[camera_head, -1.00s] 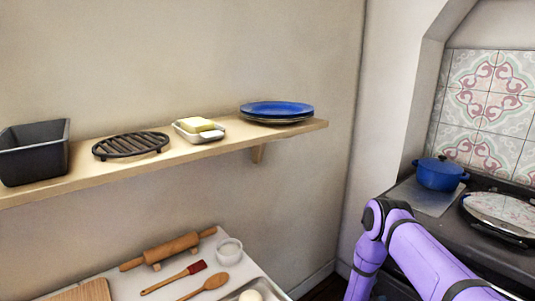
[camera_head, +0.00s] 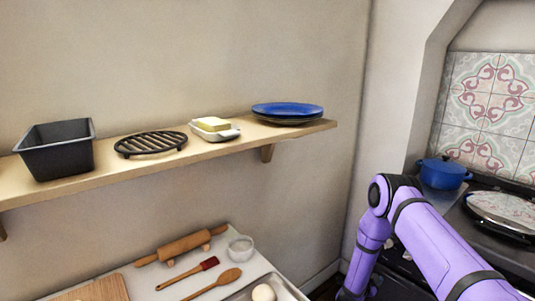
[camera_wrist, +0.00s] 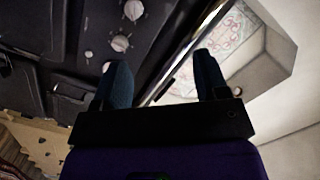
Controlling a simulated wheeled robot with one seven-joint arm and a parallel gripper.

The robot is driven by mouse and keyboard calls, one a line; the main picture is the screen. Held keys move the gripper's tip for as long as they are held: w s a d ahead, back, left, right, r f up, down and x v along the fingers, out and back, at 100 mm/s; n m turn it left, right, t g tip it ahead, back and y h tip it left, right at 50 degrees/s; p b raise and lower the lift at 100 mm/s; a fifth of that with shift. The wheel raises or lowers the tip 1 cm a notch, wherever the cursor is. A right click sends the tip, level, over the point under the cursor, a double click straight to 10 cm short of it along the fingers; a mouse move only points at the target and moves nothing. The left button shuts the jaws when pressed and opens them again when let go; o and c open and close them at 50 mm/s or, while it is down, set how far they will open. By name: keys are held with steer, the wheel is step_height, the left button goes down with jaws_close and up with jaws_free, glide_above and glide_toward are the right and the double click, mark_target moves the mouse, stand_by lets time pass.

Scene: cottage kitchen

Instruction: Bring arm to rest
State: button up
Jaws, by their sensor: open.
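My purple arm is at the lower right of the head view, bent at an elbow in front of the stove (camera_head: 500,245). My gripper (camera_wrist: 160,82) shows in the wrist view, with its two dark fingers spread apart and nothing between them. Beyond the fingers in that view are a dark stove front with pale knobs (camera_wrist: 121,43) and patterned tiles (camera_wrist: 225,35). The gripper itself is not visible in the head view.
A wall shelf (camera_head: 110,182) holds a dark loaf pan (camera_head: 57,158), a round black rack (camera_head: 150,144), a butter dish (camera_head: 215,134) and blue plates (camera_head: 287,109). Below, a counter holds a rolling pin (camera_head: 182,246) and utensils.

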steer(key=w+a+r+n+y, duration=0.2)
steer(key=w+r+y, duration=0.15)
steer(key=r, duration=0.75)
steer(key=w+a+r+n+y, duration=0.2)
steer(key=w+r+y, duration=0.15)
steer(key=r, duration=0.75)
steer(key=s+a+r+n+y, duration=0.2)
steer(key=s+r+n, duration=0.1)
steer(key=r, duration=0.7)
steer(key=s+a+r+n+y, duration=0.2)
steer(key=s+a+r, duration=0.1)
steer(key=r, duration=0.7)
steer(key=s+a+r+n+g+y, duration=0.1)
steer(key=s+r+n+g, duration=0.15)
steer(key=s+r, duration=0.55)
steer(key=s+a+r+n+g+y, duration=0.15)
steer(key=s+r+n, duration=0.25)
steer(key=s, duration=0.8)
steer(key=s+d+n+g, duration=0.2)
steer(key=s+n, duration=0.1)
steer(key=s, duration=2.1)
steer(key=shift+d+r+n+g+h, duration=0.2)
steer(key=shift+r+n+g+h, duration=0.15)
steer(key=shift+r+g+h, duration=0.1)
